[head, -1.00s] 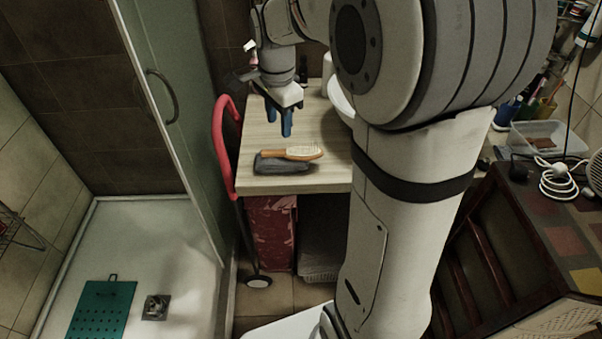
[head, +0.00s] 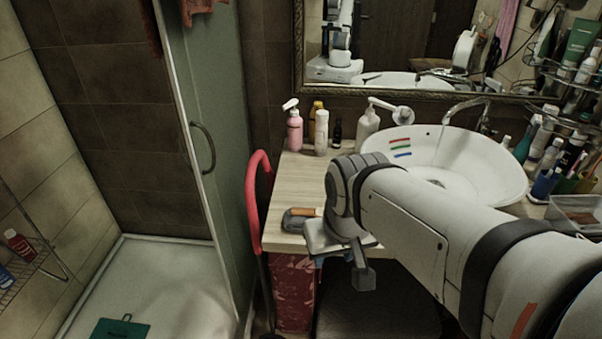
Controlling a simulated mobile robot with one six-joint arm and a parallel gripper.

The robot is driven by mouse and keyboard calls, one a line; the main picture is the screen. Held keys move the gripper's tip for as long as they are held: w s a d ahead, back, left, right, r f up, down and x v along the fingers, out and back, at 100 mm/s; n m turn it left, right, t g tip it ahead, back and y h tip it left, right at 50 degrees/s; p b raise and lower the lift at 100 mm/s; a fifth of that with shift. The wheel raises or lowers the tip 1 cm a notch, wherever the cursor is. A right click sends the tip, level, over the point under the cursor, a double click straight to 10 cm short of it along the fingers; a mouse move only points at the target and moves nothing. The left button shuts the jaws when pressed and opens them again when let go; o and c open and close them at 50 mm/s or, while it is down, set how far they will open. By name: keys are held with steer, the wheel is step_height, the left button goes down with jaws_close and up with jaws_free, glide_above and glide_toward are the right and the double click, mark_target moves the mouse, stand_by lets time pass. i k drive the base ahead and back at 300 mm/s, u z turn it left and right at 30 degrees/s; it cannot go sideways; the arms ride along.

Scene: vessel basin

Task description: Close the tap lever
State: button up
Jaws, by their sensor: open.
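The chrome tap (head: 466,104) stands at the back right rim of the white vessel basin (head: 485,196), its spout reaching over the bowl. Its lever is too small to make out clearly, and I cannot tell whether water runs. My gripper (head: 335,261) hangs low at the front edge of the wooden counter (head: 300,178), left of and well apart from the tap.
Cups and bottles crowd the basin's right side. A mirror (head: 400,92) hangs behind.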

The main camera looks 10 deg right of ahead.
mark_target(482, 125)
steer(key=z, duration=2.75)
steer(key=k, duration=1)
steer(key=u, duration=0.85)
steer(key=i, duration=1)
steer(key=u, duration=0.1)
